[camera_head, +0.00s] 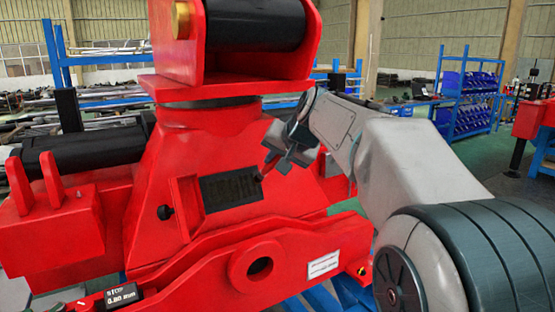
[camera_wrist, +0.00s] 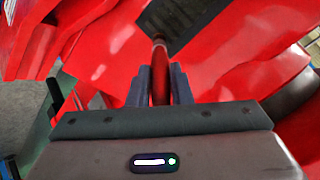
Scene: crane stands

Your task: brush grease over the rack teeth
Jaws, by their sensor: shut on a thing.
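The rack (camera_head: 231,188) shows as a dark, finely ribbed panel in a recess on the front of the red crane column. It also shows at the top of the wrist view (camera_wrist: 185,18). My gripper (camera_head: 277,162) is at the right end of the rack. In the wrist view my gripper (camera_wrist: 160,72) is shut on the red handle of a brush (camera_wrist: 160,84). The brush points away from me, its far end at the rack's near edge. I cannot tell whether the bristles touch the teeth. No grease can be made out.
The red crane column (camera_head: 215,135) fills the middle, with a heavy red beam (camera_head: 200,265) below the rack. A black knob (camera_head: 165,212) sticks out left of the rack. Blue shelving (camera_head: 468,95) stands far back right.

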